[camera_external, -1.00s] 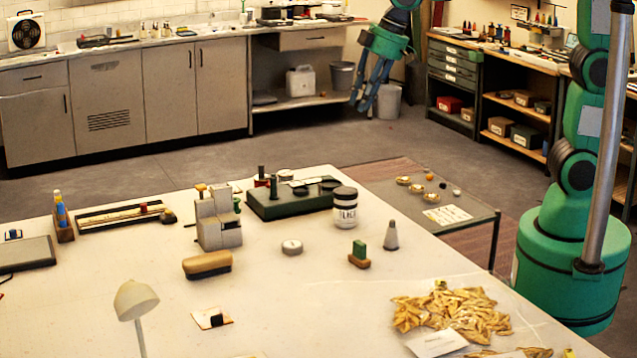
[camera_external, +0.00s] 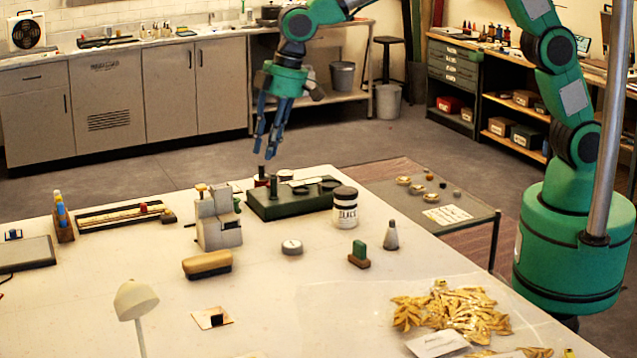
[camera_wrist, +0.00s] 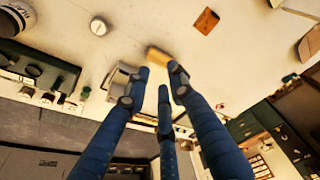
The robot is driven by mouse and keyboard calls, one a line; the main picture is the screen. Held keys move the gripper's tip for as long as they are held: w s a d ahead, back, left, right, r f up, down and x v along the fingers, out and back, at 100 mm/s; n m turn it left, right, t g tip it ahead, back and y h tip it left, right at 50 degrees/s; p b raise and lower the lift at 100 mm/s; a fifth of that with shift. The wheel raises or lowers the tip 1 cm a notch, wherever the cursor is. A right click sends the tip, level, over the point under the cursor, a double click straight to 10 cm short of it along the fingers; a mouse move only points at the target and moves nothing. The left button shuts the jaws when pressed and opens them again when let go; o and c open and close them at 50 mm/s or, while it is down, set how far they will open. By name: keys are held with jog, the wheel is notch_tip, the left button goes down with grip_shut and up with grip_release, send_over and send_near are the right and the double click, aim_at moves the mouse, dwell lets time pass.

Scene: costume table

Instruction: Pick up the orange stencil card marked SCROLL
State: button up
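No lettering reading SCROLL can be made out. A small orange-brown card (camera_wrist: 206,20) lies flat in the wrist view. It appears to match the small card (camera_external: 203,316) with a dark patch near the front of the white table in the external view. A pale card with yellowish marks (camera_external: 447,215) lies on the low side table. My gripper (camera_external: 265,154) has blue fingers and hangs above the table's far edge, well away from the cards. In the wrist view its fingers (camera_wrist: 155,88) are spread apart and nothing shows between them.
Below and near my gripper stand a grey stepped block (camera_external: 217,230), a dark green case (camera_external: 285,206) and a black-lidded jar (camera_external: 345,210). A tan brush (camera_external: 207,264) lies nearer the front. A lamp (camera_external: 136,299) rises at front left. Golden leaf-like pieces (camera_external: 455,312) cover the front right.

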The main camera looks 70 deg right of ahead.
jog(key=w+a+f+n+p, duration=0.1)
jog(key=a+f+p, duration=0.15)
jog(key=a, duration=0.35)
jog(key=w+a+f+p, duration=0.1)
jog(key=w+a+f, duration=0.1)
jog(key=a+f, duration=0.25)
jog(key=n+g+p, duration=0.1)
jog(key=n+p, duration=0.1)
jog(key=p, duration=0.1)
send_over(216, 311)
jog(key=s+a, duration=0.3)
jog(key=s, duration=0.1)
notch_tip(216, 311, down, 10)
jog(key=shift+w+a+f+p, duration=0.1)
jog(key=shift+w+a+f, duration=0.1)
jog(key=shift+f, duration=1.2)
jog(key=shift+w+a+f+p, duration=0.1)
jog(key=shift+a+f+p, duration=0.05)
jog(key=shift+f, duration=1.2)
jog(key=shift+w+a+f+p, duration=0.1)
jog(key=shift+w+a+f, duration=0.1)
jog(key=shift+f, duration=1.2)
jog(key=shift+s+f, duration=0.1)
jog(key=shift+f, duration=0.1)
jog(key=shift+w+a+f+p, duration=0.15)
jog(key=shift+f+p, duration=0.1)
jog(key=shift+f, duration=0.95)
jog(key=shift+w+a+f+p, duration=0.15)
jog(key=shift+f+p, duration=0.1)
jog(key=shift+f, duration=0.9)
